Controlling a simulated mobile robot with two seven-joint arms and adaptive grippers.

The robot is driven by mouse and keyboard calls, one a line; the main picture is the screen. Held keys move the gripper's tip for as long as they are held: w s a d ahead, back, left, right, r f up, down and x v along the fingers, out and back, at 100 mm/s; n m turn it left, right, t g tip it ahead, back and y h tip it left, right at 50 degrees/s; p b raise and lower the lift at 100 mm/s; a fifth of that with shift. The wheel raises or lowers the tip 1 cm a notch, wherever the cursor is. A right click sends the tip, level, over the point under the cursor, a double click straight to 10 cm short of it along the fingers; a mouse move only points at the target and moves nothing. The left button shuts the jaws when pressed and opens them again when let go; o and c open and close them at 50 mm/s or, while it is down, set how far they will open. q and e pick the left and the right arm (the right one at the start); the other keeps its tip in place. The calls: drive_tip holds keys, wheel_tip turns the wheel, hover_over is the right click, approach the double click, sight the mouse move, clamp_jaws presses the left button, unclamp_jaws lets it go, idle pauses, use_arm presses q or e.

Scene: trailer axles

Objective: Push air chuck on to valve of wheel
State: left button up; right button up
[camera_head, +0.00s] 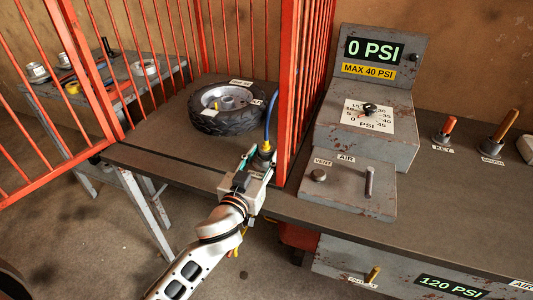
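The wheel (206,118), a black tyre on a grey rim, lies flat on the table inside the red cage. A small yellow piece (215,104) stands inside its rim; I cannot tell whether it is the valve. My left gripper (262,158) is at the cage's open front, to the right of and nearer than the wheel, apart from it. The fingers are too unclear to show a grip. My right gripper is not in view.
A red cage post (287,120) stands close right of the gripper. Further right are a grey box with vent and air controls (347,187) and a gauge reading 0 PSI (373,51). A tool bench (117,76) stands behind the bars at left.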

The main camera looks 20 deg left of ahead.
use_arm(q)
clamp_jaws()
drive_tip(key=shift+r, duration=0.1)
